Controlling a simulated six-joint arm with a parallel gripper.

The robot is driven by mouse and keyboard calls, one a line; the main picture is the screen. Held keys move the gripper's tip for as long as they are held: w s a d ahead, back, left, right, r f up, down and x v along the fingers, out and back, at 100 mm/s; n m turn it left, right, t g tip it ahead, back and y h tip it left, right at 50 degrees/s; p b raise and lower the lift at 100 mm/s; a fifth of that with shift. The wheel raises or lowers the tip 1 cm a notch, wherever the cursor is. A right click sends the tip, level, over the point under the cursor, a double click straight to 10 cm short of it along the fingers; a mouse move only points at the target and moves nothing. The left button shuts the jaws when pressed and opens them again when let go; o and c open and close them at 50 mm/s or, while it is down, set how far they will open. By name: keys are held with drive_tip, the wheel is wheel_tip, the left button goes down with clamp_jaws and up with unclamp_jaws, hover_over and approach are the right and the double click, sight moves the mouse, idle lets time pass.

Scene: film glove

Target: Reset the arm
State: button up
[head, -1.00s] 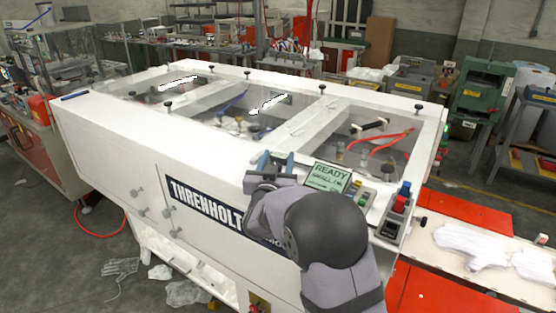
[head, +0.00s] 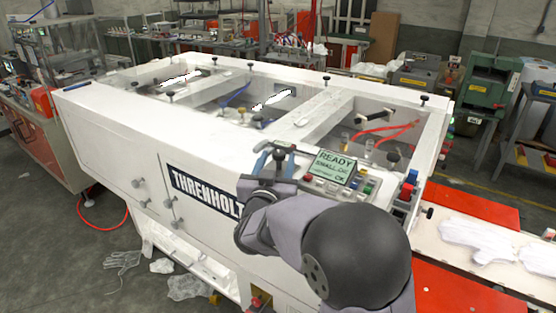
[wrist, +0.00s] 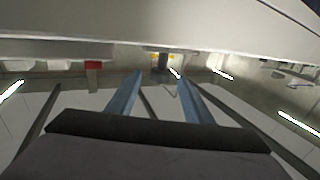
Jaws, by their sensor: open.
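My gripper (head: 276,153) is in the lower middle of the head view, above the front edge of the white machine (head: 120,118). Its two blue fingers stand apart with nothing between them. They also show in the wrist view (wrist: 160,98), spread and empty. My arm covers part of the machine's front and of its dark name panel (head: 205,190). A small screen (head: 336,167) reading "READY" stands just right of my gripper. Whether the fingers touch the machine cannot be told.
A control strip with buttons (head: 330,188) lies right of my gripper, close to my arm. Black knobs stand along the machine's top. White gloves (head: 478,238) lie on the belt at the right. Another glove (head: 122,261) lies on the floor.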

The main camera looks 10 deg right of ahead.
idle(0.3)
drive_tip(key=shift+m, duration=0.9)
drive_tip(key=r, duration=0.1)
drive_tip(key=s+d+r+p, duration=0.1)
drive_tip(key=r+p, duration=0.1)
drive_tip(key=shift+s+d+r, duration=0.15)
drive_tip(key=shift+s+r, duration=0.1)
drive_tip(key=shift+s, duration=0.05)
drive_tip(key=s+d+f+g+y+p, duration=0.15)
drive_tip(key=s+y, duration=0.25)
drive_tip(key=s, duration=0.4)
drive_tip(key=s+a+f+n+g+y+b, duration=0.1)
drive_tip(key=s+a+f+n+g+y, duration=0.25)
drive_tip(key=f, duration=0.55)
drive_tip(key=s+a+f+g+b, duration=0.1)
drive_tip(key=s+a+f+g, duration=0.1)
drive_tip(key=s+f+g, duration=0.45)
drive_tip(key=s+d+f+n+g, duration=0.1)
drive_tip(key=s+d+f+g, duration=0.1)
drive_tip(key=s+f, duration=0.3)
drive_tip(key=s+d+f+n+g+b, duration=0.1)
drive_tip(key=s+f+g, duration=0.2)
drive_tip(key=s, duration=0.6)
wheel_tip(320, 180, down, 2)
drive_tip(key=shift+s+d+f+n+h, duration=0.1)
drive_tip(key=shift+s+d+n+h, duration=0.2)
drive_tip(key=shift+d+n+h, duration=0.05)
